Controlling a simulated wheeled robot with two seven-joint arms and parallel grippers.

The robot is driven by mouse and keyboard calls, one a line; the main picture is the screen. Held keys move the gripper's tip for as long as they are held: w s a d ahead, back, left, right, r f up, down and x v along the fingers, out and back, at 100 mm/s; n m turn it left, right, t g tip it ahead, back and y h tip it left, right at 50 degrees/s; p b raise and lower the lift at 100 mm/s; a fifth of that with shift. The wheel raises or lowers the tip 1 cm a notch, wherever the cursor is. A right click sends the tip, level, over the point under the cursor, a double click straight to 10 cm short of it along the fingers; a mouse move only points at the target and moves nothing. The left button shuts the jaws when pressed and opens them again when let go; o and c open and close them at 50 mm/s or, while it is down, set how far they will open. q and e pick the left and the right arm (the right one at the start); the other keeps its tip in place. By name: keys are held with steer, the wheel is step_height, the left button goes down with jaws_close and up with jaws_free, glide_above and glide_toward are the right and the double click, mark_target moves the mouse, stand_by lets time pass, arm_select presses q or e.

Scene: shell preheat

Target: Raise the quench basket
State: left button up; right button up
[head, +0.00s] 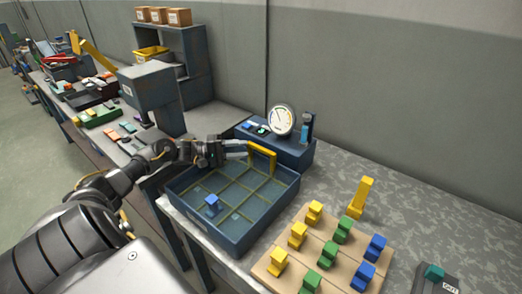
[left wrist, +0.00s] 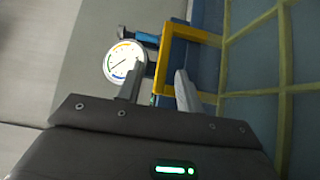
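The quench basket shows as a yellow grid (head: 232,197) low inside a dark blue tank (head: 249,243). Its yellow handle (head: 263,158) stands up at the tank's far edge and also shows in the left wrist view (left wrist: 161,77). My left gripper (head: 244,150) reaches in from the left at the handle. In the left wrist view its fingers (left wrist: 158,72) are apart, one on each side of the handle's bar, with gaps visible. A blue piece (head: 212,203) sits in one basket cell. My right gripper is not in view.
A blue box with a round gauge (head: 281,120) stands just behind the tank. A wooden board (head: 292,236) with yellow, green and blue pieces lies at the right, with a yellow stand (head: 362,197) behind it. The worktop (head: 440,215) farther right is mostly clear.

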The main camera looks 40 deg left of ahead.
mark_target(258, 149)
arm_select(q)
steer(key=x, duration=0.5)
steer(key=p+x, duration=0.1)
steer(key=x, duration=0.1)
steer(key=shift+w+d+f, duration=0.15)
steer(key=shift+w+f, duration=0.05)
steer(key=shift+f, duration=0.15)
jaws_close()
